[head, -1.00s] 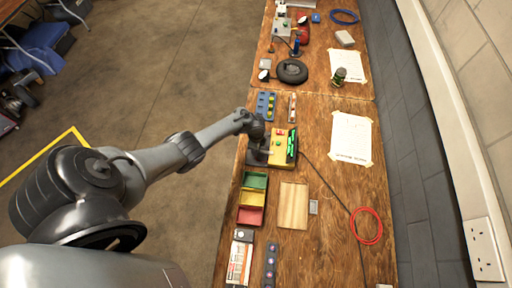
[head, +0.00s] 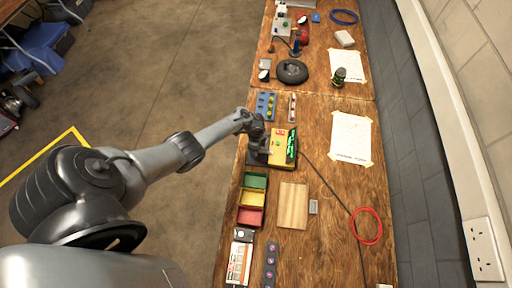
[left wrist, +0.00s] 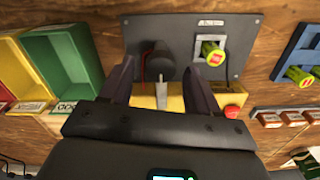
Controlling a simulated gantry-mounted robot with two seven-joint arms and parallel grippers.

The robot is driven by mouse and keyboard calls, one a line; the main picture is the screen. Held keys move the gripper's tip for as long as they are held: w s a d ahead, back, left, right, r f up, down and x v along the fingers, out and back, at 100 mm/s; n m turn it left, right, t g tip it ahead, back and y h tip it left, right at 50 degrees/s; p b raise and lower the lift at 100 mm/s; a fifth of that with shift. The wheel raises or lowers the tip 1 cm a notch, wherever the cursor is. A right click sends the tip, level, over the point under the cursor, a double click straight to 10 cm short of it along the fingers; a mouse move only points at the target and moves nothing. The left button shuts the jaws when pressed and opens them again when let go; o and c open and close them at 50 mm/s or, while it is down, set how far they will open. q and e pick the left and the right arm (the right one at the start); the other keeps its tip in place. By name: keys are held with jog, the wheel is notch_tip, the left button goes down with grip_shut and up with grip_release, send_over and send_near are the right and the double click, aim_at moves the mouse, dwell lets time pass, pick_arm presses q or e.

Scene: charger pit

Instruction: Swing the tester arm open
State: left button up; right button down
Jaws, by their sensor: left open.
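The yellow tester (head: 281,153) with a green-lit display sits on the bench. In the left wrist view its yellow body (left wrist: 175,105) lies beyond my fingers, with a red button (left wrist: 231,112) at its right. A thin pale metal piece, perhaps the tester arm (left wrist: 161,95), stands up between my fingers, near a black round part (left wrist: 155,62) on a dark grey plate (left wrist: 185,24). A green cell (left wrist: 212,52) sits in a pale frame on that plate. My left gripper (left wrist: 158,88) is open around the metal piece, with gaps on both sides. My right gripper is not in view.
Green, yellow and red bins (head: 253,180) stand just nearer on the bench. A blue holder (head: 265,105) is just beyond the tester. A wooden board (head: 293,206), a red cable coil (head: 367,227) and a taped sheet (head: 351,138) lie nearby.

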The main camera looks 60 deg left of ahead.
pick_arm(q)
notch_tip(320, 180, up, 11)
jog(key=p, duration=0.4)
jog(key=shift+f, duration=0.2)
jog(key=shift+s, duration=0.1)
